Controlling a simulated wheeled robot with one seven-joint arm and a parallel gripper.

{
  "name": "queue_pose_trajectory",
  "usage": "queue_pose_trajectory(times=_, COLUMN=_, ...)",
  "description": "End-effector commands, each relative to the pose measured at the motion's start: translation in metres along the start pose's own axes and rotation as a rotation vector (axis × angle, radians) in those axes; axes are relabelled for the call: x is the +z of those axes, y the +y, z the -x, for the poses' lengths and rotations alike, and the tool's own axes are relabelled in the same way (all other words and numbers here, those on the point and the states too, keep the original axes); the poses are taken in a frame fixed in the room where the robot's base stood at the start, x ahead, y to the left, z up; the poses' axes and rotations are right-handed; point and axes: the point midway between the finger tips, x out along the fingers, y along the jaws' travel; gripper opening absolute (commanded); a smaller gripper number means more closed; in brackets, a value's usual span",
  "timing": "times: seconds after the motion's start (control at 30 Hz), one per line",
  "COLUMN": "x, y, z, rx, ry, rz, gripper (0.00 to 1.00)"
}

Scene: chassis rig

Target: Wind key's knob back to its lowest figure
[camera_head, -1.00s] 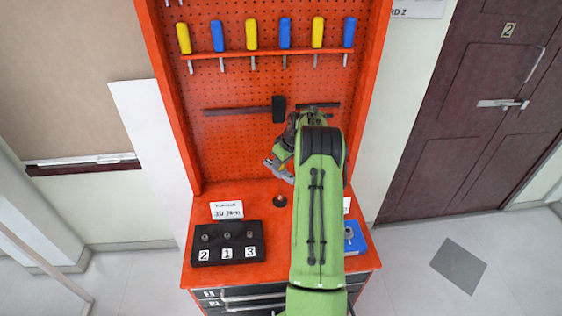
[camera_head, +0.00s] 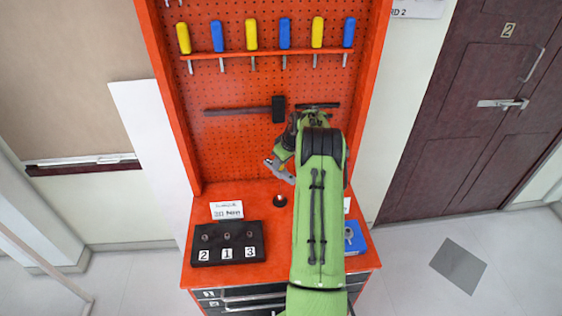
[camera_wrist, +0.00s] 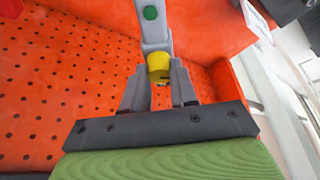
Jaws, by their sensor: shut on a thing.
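The key, a grey wrench-like tool (camera_head: 280,171), hangs above the bench in front of the pegboard. In the wrist view its grey body (camera_wrist: 153,22) with a green round button runs up from its yellow knob (camera_wrist: 159,66). My gripper (camera_wrist: 159,84) is shut on the yellow knob, one grey finger on each side. In the head view my gripper (camera_head: 284,152) is partly hidden by my green arm. Figures on the knob or body cannot be read.
A black block (camera_head: 227,258) with sockets labelled 2, 1, 3 stands at the bench's left, behind it a white torque card (camera_head: 227,209). A blue tray (camera_head: 354,240) sits right of my arm. A dark round recess (camera_head: 274,201) is mid-bench. Screwdrivers (camera_head: 251,35) hang above.

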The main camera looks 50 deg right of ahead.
Motion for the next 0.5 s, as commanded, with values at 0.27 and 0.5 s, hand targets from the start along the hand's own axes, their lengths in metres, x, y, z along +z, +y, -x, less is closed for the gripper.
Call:
queue_pose_trajectory(times=0.27, x=-0.0001, y=0.0004, z=0.0003, rx=-0.003, ry=0.0, rz=0.01, gripper=0.3)
queue_pose_trajectory(times=0.5, x=-0.0001, y=0.0003, z=0.0002, rx=-0.003, ry=0.0, rz=0.009, gripper=0.53)
